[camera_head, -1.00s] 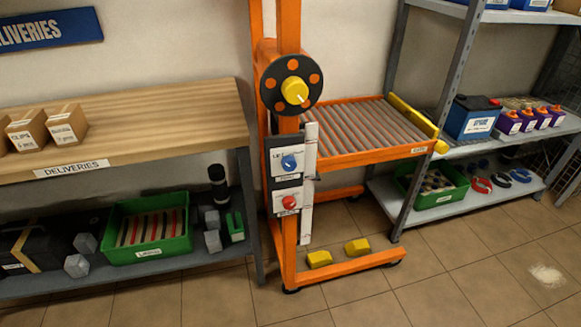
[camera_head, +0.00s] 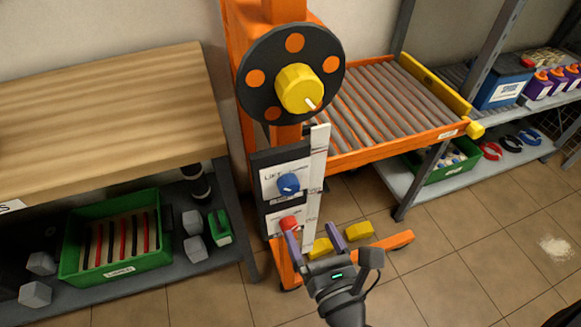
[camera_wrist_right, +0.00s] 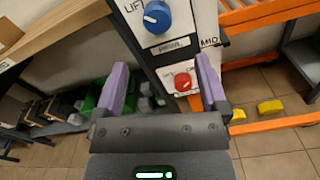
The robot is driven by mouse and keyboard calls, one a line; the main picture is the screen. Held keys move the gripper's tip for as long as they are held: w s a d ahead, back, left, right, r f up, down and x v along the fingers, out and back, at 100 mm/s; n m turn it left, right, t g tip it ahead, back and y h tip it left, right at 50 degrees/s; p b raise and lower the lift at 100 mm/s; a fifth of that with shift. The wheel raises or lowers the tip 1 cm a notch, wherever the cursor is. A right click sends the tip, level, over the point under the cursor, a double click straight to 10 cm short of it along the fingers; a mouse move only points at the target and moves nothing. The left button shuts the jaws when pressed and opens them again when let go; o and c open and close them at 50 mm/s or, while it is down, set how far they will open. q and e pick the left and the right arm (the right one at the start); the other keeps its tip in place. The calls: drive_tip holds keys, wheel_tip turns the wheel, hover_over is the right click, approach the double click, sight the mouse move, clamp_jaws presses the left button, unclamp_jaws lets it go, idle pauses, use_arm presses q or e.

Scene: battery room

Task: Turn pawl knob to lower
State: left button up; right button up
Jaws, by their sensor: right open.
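The orange lift stand has a dark panel with a blue knob (camera_head: 289,184) on a white plate marked LIFT and a red knob (camera_head: 289,222) on a plate below it. The small lettering is hard to read. In the right wrist view the blue knob (camera_wrist_right: 157,17) is at the top, its white pointer toward the left, and the red knob (camera_wrist_right: 183,82) is below, nearer the right finger. My right gripper (camera_head: 313,236) is open, its purple fingers in front of and below the panel's lower part. It also shows in the right wrist view (camera_wrist_right: 161,68), empty. My left gripper is out of view.
A yellow hub on a black disc (camera_head: 250,100) sits above the panel. A white vertical strip (camera_head: 316,190) runs beside the panel. A roller deck (camera_head: 380,105) extends right. A wooden table (camera_head: 100,110) stands left. Yellow blocks (camera_head: 359,231) lie near the stand's base.

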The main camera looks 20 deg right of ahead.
sight(291, 189)
drive_tip(key=w, duration=0.6)
drive_tip(key=w+p, duration=0.1)
drive_tip(key=w, duration=0.2)
drive_tip(key=shift+a+r, duration=0.25)
drive_tip(key=shift+r, duration=0.05)
drive_tip(key=shift+w, duration=0.25)
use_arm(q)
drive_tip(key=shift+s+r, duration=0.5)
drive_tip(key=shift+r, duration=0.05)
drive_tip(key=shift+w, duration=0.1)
